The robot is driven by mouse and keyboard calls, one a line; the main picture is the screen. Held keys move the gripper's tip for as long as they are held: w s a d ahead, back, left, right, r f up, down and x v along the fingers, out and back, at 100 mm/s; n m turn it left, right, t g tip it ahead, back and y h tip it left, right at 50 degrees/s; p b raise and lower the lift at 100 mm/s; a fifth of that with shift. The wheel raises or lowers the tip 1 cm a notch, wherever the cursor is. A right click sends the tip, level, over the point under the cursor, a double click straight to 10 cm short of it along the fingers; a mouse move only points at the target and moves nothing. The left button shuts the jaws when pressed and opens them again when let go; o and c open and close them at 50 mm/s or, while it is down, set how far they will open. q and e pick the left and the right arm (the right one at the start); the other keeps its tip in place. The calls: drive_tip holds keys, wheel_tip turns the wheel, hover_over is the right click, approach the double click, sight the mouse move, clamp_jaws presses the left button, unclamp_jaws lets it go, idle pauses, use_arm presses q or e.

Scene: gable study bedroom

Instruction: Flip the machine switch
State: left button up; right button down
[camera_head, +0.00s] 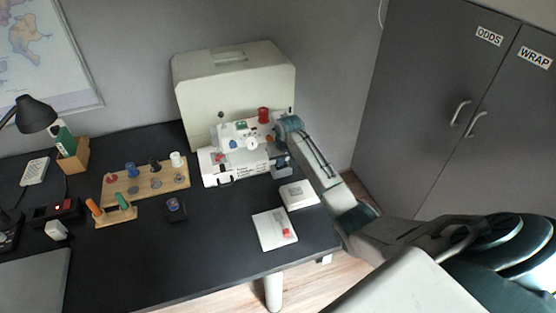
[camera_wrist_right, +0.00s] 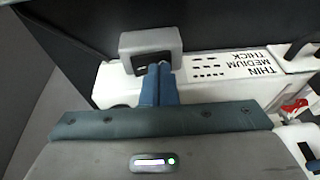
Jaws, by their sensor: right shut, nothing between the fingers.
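The white sewing machine (camera_head: 236,168) stands at the back of the black desk, with small knobs and a red spool on top. A grey switch housing (camera_wrist_right: 168,43) with a dark slot-like face sits at the machine's right end. My right gripper (camera_wrist_right: 154,68) is shut and empty, its blue fingertips right at the dark face of this housing. I cannot tell whether they touch it, and they cover part of the switch, so its position is unclear. In the head view my right gripper (camera_head: 279,154) is at the machine's right end. My left gripper is not in view.
A cream machine cover (camera_head: 235,85) stands behind the machine. A wooden spool rack (camera_head: 145,185) is to its left. A white stack (camera_head: 298,195) and a white card with a red mark (camera_head: 270,230) lie in front. Grey cabinets (camera_head: 430,100) stand at right.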

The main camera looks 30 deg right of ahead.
drive_tip(key=shift+d, duration=0.2)
drive_tip(key=shift+r, duration=0.1)
drive_tip(key=r+p, duration=0.4)
drive_tip(key=shift+a+r, duration=0.25)
drive_tip(key=shift+r, duration=0.05)
wheel_tip(320, 180, up, 9)
drive_tip(key=s+a+b, duration=0.2)
drive_tip(key=shift+s+a+f, duration=0.15)
drive_tip(key=shift+a+f, duration=0.05)
drive_tip(key=shift+a, duration=0.05)
